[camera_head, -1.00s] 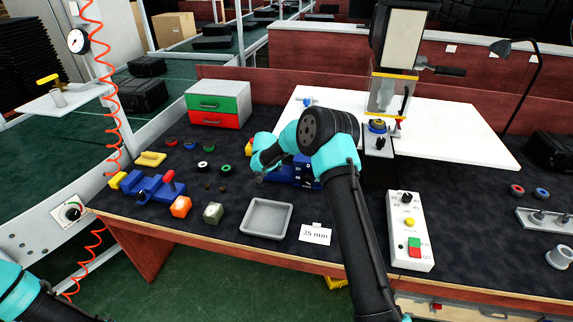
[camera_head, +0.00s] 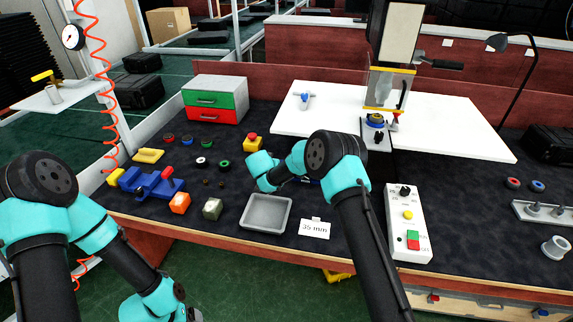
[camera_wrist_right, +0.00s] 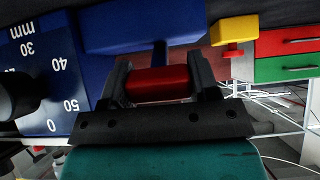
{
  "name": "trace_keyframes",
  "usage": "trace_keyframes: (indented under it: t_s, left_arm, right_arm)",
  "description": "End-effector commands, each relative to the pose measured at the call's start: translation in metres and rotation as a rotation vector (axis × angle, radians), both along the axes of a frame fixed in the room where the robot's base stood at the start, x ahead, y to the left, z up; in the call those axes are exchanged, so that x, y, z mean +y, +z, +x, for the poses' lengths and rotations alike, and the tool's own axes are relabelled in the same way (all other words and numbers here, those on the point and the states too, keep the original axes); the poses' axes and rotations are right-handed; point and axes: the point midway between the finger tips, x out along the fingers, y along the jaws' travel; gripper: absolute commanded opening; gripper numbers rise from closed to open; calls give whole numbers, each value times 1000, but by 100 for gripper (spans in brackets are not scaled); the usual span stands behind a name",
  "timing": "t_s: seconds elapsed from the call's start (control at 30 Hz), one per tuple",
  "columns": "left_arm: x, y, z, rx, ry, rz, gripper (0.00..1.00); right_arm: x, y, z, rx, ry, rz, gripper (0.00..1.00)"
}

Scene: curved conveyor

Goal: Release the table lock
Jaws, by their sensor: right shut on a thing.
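In the right wrist view a red handle (camera_wrist_right: 157,83) lies across between the two fingers of my right gripper (camera_wrist_right: 160,84), which is shut on it. The handle joins a blue block (camera_wrist_right: 140,28) by a short blue stem. A blue plate with a millimetre scale (camera_wrist_right: 40,65) is beside it on the left. I cannot tell from this whether the lock is engaged. My left arm is at the lower left, its gripper out of view.
A yellow block with a red button (camera_head: 253,142) stands just behind the right wrist. A grey tray (camera_head: 266,211), a 35 mm card (camera_head: 314,229) and a white control box (camera_head: 407,222) are in front and right. A blue clamp fixture (camera_head: 150,186) is at left.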

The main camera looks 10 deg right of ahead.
Motion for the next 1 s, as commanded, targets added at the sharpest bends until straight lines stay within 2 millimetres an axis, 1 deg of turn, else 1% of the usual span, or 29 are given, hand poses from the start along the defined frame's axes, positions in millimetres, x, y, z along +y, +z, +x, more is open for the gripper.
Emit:
trace_keyframes:
  t_s: [0.27, 0.3, 0.53, 0.57, 0.83, 1.0]
  left_arm:
    - [0, 0, 0, 0, 1, 0, 81]
    - [0, 0, 0, 0, 1, 0, 81]
    - [0, 0, 0, 0, 0, 0, 81]
    - [0, 0, 0, 0, 0, 0, 81]
    - [0, 0, 0, 0, 0, 0, 81]
    - [0, 0, 0, 0, 0, 0, 81]
  right_arm:
    - [0, -1, 0, -1, -2, -3, 13]
    - [0, -1, 0, 0, -2, -2, 57]
    - [0, -1, 0, -1, -1, -1, 79]
    - [0, -1, 0, -1, -1, -1, 81]
    - [1, 0, -1, -1, 1, -1, 81]
    - [4, 8, -8, -2, 0, -1, 81]
